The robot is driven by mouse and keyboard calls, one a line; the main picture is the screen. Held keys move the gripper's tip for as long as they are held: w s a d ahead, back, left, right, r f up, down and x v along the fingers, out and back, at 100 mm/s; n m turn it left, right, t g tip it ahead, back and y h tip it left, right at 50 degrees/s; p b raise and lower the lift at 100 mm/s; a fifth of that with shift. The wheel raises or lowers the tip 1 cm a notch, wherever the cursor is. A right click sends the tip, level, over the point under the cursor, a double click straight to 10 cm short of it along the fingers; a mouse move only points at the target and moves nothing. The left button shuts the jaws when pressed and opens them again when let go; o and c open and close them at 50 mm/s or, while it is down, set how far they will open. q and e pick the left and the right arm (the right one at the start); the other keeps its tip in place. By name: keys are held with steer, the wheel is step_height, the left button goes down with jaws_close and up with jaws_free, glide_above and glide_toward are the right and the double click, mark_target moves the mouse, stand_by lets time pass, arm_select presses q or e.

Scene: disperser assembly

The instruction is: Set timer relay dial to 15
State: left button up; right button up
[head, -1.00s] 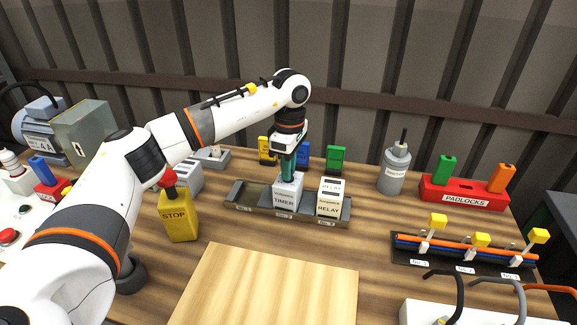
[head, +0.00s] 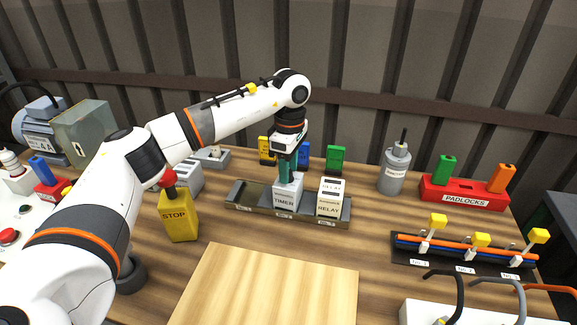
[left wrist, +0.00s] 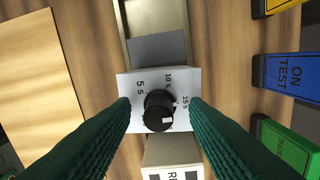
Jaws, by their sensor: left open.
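The white timer relay (head: 285,199) stands upright in the grey tray (head: 242,195). In the left wrist view, its top face (left wrist: 131,88) carries the marks 5s, 10s and 15s. The round black dial (left wrist: 158,108) is in the middle of that face. A small white mark shows by the dial's upper right edge, on the side of 10s and 15s; I cannot tell its exact setting. My left gripper (head: 288,171) points down over the timer. Its ribbed green fingers (left wrist: 160,122) are open, one each side of the dial, with gaps. My right gripper is out of view.
A second relay (head: 329,198) stands in the tray just right of the timer. Yellow, blue and green tags (head: 336,158) stand close behind. A yellow stop box (head: 179,215) is to the left. The light wooden board (head: 270,287) in front is bare.

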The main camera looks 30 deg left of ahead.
mark_target(291, 171)
arm_select(q)
steer(key=shift+r, duration=0.1)
step_height(291, 171, up, 12)
steer(key=shift+w+b, duration=0.3)
steer(key=shift+b, duration=0.15)
steer(key=f+n+p, duration=0.4)
steer(key=n+p, duration=0.2)
steer(key=f+n+p, duration=0.4)
steer(key=n+p, duration=0.2)
steer(key=f+n+p, duration=0.4)
steer(key=n+p, duration=0.2)
steer(key=shift+s+d+t+y, duration=0.1)
steer(key=shift+s+t+y, duration=0.2)
steer(key=shift+f, duration=0.1)
